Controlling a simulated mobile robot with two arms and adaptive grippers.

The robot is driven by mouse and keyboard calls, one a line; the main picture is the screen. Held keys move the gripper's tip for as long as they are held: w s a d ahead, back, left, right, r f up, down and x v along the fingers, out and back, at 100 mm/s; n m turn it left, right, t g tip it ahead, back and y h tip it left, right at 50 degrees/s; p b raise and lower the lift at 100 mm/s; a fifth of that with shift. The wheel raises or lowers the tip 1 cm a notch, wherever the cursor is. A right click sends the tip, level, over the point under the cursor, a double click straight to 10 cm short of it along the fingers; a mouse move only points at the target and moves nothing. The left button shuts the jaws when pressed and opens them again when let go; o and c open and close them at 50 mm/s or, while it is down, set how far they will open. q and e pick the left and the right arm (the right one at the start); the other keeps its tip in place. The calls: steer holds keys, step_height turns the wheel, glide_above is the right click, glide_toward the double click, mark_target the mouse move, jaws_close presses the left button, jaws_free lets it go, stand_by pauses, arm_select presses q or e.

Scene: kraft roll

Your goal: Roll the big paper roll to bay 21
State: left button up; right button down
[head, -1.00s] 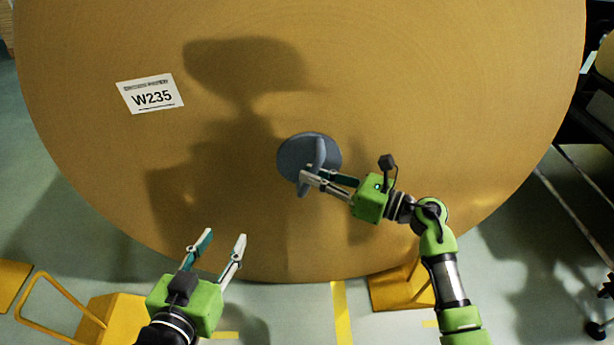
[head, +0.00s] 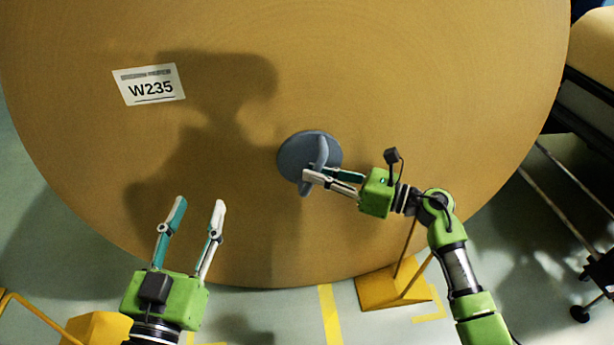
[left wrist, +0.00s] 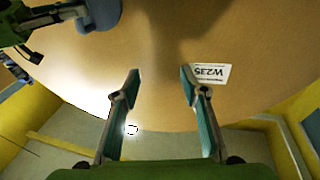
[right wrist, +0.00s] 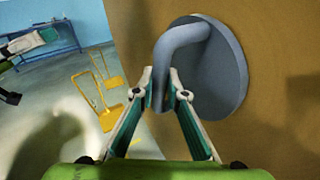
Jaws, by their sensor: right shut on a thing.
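The big brown paper roll (head: 400,90) stands on its rim, and its flat end fills most of the head view. A white label reading W235 (head: 150,85) is on its upper left. A grey round plug (head: 293,158) with a bent handle sits at its middle; the right wrist view shows the handle (right wrist: 185,42) close up. My right gripper (head: 308,181) is shut on this handle. My left gripper (head: 199,204) is open and empty in front of the roll's lower left. The bay 21 marking is not visible.
A yellow stand (head: 385,288) is on the floor by the roll's lower right, and another yellow piece (head: 98,329) is at lower left. A yellow floor line (head: 329,315) runs from under the roll. A dark wheeled rack (head: 590,110) stands at right.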

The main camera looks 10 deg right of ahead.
arm_select(q)
step_height(320, 180, up, 6)
steer(key=s+t+h+b, duration=0.1)
steer(key=s+t, duration=0.1)
steer(key=t, duration=0.1)
steer(key=shift+r+t, duration=0.15)
steer(key=shift+t, duration=0.15)
arm_select(e)
steer(key=d, duration=0.4)
steer(key=shift+w+d+f, duration=0.15)
steer(key=shift+w+d, duration=0.15)
steer(key=shift+w, duration=0.05)
arm_select(q)
steer(key=shift+d, duration=0.2)
arm_select(e)
steer(key=shift+s+d, duration=0.1)
steer(key=shift+d, duration=0.1)
steer(key=c, duration=2.4)
jaws_free()
steer(key=shift+c, duration=0.2)
steer(key=o, duration=0.4)
steer(key=shift+d, duration=0.15)
arm_select(q)
steer(key=shift+d+r, duration=0.1)
steer(key=shift+d, duration=0.25)
arm_select(e)
steer(key=shift+d+t, duration=0.15)
steer(key=shift+t, duration=0.15)
